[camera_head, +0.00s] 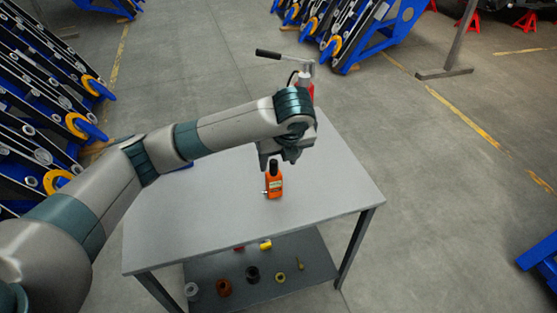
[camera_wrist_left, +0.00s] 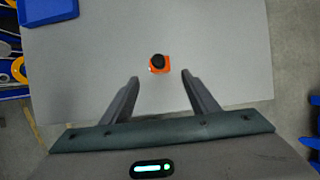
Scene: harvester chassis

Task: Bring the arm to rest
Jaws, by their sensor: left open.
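My left arm (camera_head: 160,150) reaches in from the left over the grey table. My left gripper (camera_head: 276,162) hangs pointing down above the table, its fingers partly hidden by the wrist in the head view. In the left wrist view the two fingers (camera_wrist_left: 161,80) stand apart with nothing between them. An orange bottle with a black cap (camera_head: 274,182) stands upright on the table just below and in front of the gripper. It also shows in the left wrist view (camera_wrist_left: 159,64), beyond the fingertips and apart from them. My right gripper is in neither view.
The grey table (camera_head: 190,220) has a lower shelf with several small parts (camera_head: 252,273). A red device with a black-handled lever (camera_head: 307,85) is behind the gripper. A blue tray (camera_wrist_left: 48,10) lies at the table's corner. Blue racks (camera_head: 45,100) stand left and at the back.

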